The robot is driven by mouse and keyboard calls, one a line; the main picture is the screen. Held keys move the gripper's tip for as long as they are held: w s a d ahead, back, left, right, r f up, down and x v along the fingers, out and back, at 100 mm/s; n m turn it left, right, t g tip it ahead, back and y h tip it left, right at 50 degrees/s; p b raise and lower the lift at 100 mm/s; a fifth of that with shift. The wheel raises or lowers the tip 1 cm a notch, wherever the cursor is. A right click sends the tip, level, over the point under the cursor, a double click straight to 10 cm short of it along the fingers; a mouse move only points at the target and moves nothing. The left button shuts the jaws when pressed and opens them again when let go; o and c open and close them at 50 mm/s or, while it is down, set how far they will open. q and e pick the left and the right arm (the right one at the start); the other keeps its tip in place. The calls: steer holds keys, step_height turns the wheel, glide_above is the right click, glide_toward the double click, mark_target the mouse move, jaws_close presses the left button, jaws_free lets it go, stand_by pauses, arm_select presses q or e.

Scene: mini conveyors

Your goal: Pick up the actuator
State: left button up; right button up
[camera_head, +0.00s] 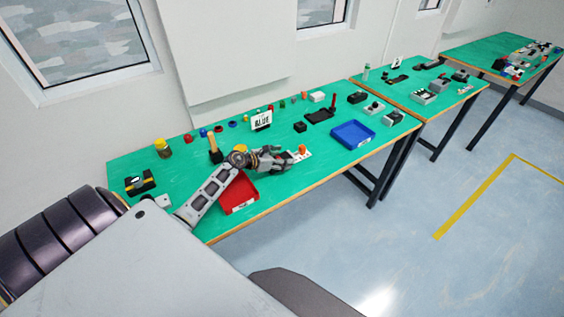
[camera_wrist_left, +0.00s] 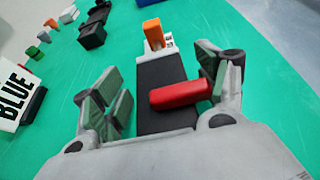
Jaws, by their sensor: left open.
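A dark block with a red bar across it (camera_wrist_left: 168,72) lies between the fingers of my left gripper (camera_wrist_left: 165,88) in the left wrist view. An orange piece (camera_wrist_left: 153,33) stands on a white part at its far end; the orange piece also shows in the head view (camera_head: 302,149). This looks like the actuator, though its near end is hidden by the gripper. My left gripper (camera_head: 286,158) is open and low over the green table, its fingers on either side of the block. The red bar reaches the right finger; I cannot tell whether they touch. My right gripper is not in view.
A red tray (camera_head: 240,208) lies below my left forearm, and a blue tray (camera_head: 352,143) stands to the right. A sign reading BLUE (camera_head: 262,120) stands behind the gripper. Several small parts line the back. Green table (camera_head: 190,180) is bare in places.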

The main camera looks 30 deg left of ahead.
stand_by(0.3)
arm_select(q)
steer(key=shift+s, duration=0.1)
steer(key=c, duration=1.3)
steer(key=shift+a+r, duration=0.1)
steer(key=shift+r, duration=0.65)
step_height(320, 180, up, 17)
steer(key=shift+f, duration=0.2)
